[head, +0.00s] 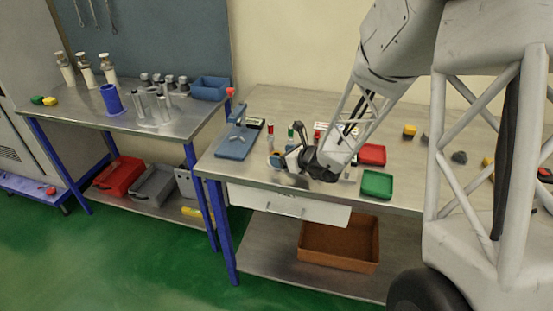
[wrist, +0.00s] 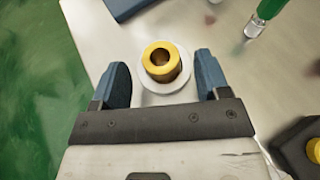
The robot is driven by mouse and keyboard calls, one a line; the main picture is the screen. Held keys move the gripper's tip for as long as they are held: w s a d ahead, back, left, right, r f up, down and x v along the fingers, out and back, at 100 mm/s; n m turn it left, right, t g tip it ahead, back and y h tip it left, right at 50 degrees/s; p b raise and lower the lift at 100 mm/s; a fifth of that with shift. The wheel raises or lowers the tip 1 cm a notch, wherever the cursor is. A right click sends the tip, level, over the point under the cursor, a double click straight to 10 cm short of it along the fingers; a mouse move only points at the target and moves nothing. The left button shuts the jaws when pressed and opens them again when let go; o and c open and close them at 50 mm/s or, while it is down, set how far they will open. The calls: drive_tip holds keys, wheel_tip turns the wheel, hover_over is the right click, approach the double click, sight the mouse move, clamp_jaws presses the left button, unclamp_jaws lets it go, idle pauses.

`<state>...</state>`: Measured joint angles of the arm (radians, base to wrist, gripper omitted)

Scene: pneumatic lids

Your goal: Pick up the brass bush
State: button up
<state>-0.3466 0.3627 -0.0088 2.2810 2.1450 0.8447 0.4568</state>
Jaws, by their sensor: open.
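The brass bush (wrist: 161,62) is a gold ring with a dark bore. In the wrist view it sits on a round white disc (wrist: 180,85) on the metal bench top. My gripper (wrist: 160,78) is open, with one blue finger to the left of the bush and one to the right. The fingers appear apart from the bush. I cannot tell how high they are above the bench. In the head view my gripper (head: 290,162) is over the front edge area of the right bench, and the bush cannot be made out there.
A green-capped tube (wrist: 262,18) stands at the upper right of the wrist view. In the head view, a blue press-like tool (head: 237,140) is left of my gripper. A red tray (head: 371,154) and a green tray (head: 377,184) are to its right. The bench edge is close.

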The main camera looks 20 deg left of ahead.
drive_tip(key=shift+x, duration=0.8)
drive_tip(key=c, duration=1.2)
